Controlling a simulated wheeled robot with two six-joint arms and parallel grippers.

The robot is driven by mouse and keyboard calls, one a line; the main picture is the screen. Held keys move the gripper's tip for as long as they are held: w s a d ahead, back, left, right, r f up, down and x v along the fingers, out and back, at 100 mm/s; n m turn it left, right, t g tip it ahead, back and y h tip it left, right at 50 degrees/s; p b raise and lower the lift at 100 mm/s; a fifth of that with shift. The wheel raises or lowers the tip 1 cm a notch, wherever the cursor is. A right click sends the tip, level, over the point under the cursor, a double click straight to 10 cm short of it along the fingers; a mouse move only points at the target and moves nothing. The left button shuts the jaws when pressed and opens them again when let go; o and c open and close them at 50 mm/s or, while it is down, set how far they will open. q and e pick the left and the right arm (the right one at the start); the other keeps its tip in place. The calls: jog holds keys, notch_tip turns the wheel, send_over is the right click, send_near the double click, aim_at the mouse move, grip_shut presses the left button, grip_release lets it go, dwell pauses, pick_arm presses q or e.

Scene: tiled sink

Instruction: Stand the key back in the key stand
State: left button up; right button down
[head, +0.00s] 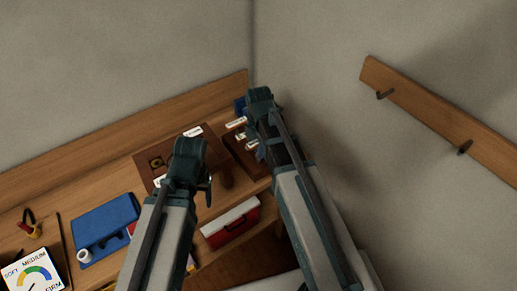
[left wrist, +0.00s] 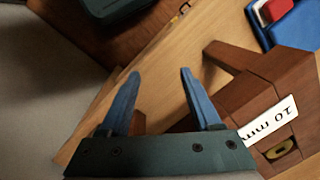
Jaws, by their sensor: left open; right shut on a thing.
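A dark brown wooden stand with white labels (head: 230,160) sits at the back right of the bench, partly hidden by my right arm. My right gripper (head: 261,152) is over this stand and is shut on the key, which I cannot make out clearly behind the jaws. My left gripper (head: 208,188) is over the brown boards to the left. In the left wrist view its blue fingers (left wrist: 160,75) are apart with nothing between them.
A blue case (head: 105,222) lies on the left of the bench, and a red and white box (head: 231,222) stands near the front edge. A gauge card (head: 33,274) is at lower left. A hook rail (head: 430,105) is on the right wall.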

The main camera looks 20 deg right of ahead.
pick_arm(q)
jog(key=shift+f+b, duration=1.3)
jog(key=shift+f, duration=0.05)
pick_arm(e)
jog(key=shift+f, duration=1.35)
pick_arm(q)
jog(key=shift+r, duration=0.1)
pick_arm(e)
jog(key=c, duration=0.6)
grip_release()
jog(key=shift+r, duration=0.1)
pick_arm(q)
jog(key=shift+r, duration=0.1)
pick_arm(e)
jog(key=shift+r, duration=0.1)
pick_arm(q)
notch_tip(320, 180, up, 14)
jog(key=p, duration=1.4)
pick_arm(e)
notch_tip(320, 180, up, 14)
jog(key=shift+f, duration=0.2)
pick_arm(q)
jog(key=shift+f, duration=0.25)
